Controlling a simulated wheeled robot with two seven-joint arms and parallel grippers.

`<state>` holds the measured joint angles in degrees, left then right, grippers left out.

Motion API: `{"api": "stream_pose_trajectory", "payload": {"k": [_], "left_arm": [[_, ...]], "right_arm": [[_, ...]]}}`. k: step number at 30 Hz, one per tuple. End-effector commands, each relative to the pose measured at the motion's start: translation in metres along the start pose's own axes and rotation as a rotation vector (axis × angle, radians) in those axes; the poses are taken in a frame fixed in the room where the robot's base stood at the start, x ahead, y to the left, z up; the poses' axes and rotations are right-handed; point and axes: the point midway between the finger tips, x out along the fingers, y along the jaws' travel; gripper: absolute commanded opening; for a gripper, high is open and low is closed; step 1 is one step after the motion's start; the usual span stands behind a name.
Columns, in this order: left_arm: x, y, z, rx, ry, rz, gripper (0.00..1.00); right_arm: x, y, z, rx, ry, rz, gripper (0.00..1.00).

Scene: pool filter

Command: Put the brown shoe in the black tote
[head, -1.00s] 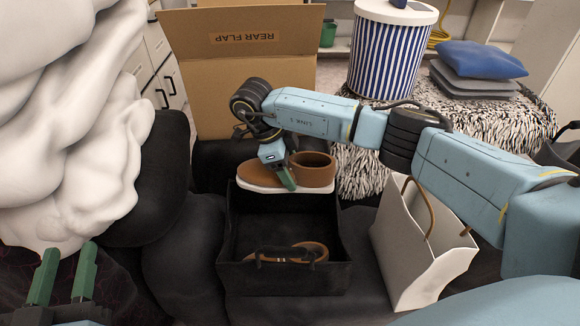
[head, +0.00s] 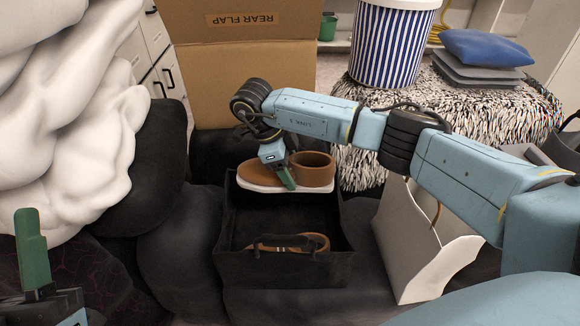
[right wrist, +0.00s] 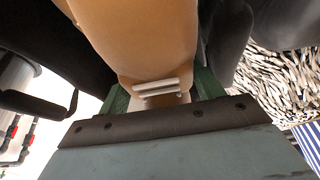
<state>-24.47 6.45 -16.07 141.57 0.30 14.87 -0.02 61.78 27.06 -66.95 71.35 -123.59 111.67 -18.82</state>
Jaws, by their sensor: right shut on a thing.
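A brown shoe (head: 318,170) with a white sole is held level over the rear part of the black tote (head: 285,271). My right gripper (head: 286,178) is shut on it. In the right wrist view the shoe (right wrist: 150,40) lies between the green fingers (right wrist: 160,95). The tote is open at the top with a handle loop at its front. A second brown shoe (head: 312,242) lies inside it, partly hidden by the front handle. My left gripper (head: 32,248) is at the lower left edge, away from the tote. Only one green finger shows clearly.
A cardboard box (head: 240,75) stands behind the tote. A white paper bag (head: 415,245) stands close at its right. White bedding (head: 70,110) fills the left. A striped bin (head: 390,45), a shaggy rug (head: 480,105) and cushions (head: 485,48) are at the back right.

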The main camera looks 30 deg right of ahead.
Motion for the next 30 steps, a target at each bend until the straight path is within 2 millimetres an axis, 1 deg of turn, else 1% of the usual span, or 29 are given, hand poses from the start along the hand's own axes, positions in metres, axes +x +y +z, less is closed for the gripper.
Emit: {"api": "stream_pose_trajectory", "payload": {"k": [3, 4, 9, 10, 17, 20, 23, 26, 30], "left_arm": [[0.0, 0.0, 0.0, 0.0, 0.0, 0.0, 0.36], [0.0, 0.0, 0.0, 0.0, -0.001, 0.0, 0.36], [0.0, 0.0, 0.0, 0.0, -0.001, 0.0, 0.36], [0.0, 0.0, 0.0, 0.0, -0.002, 0.0, 0.36], [0.0, 0.0, 0.0, 0.0, -0.002, 0.0, 0.36], [0.001, 0.0, 0.0, 0.0, -0.009, -0.001, 0.36], [0.003, 0.0, 0.005, -0.001, -0.062, -0.001, 0.36], [0.004, 0.0, 0.012, -0.001, -0.141, -0.003, 0.36], [0.003, -0.001, 0.025, -0.001, -0.28, -0.006, 0.36]], "right_arm": [[-0.001, 0.0, 0.0, 0.0, 0.0, 0.0, 0.34], [-0.001, 0.0, 0.0, 0.0, 0.0, 0.0, 0.67], [0.0, 0.0, 0.0, 0.0, 0.0, 0.0, 0.9], [0.0, 0.0, 0.0, 0.0, 0.0, 0.0, 0.92], [0.0, 0.0, 0.0, 0.001, 0.0, -0.001, 0.92], [-0.004, 0.0, 0.0, 0.001, 0.0, -0.001, 0.92], [-0.014, -0.001, -0.001, 0.001, 0.0, -0.002, 0.92], [-0.03, -0.001, -0.001, 0.001, -0.001, -0.004, 0.92], [-0.059, 0.0, -0.001, 0.001, -0.002, -0.003, 0.92]]}}
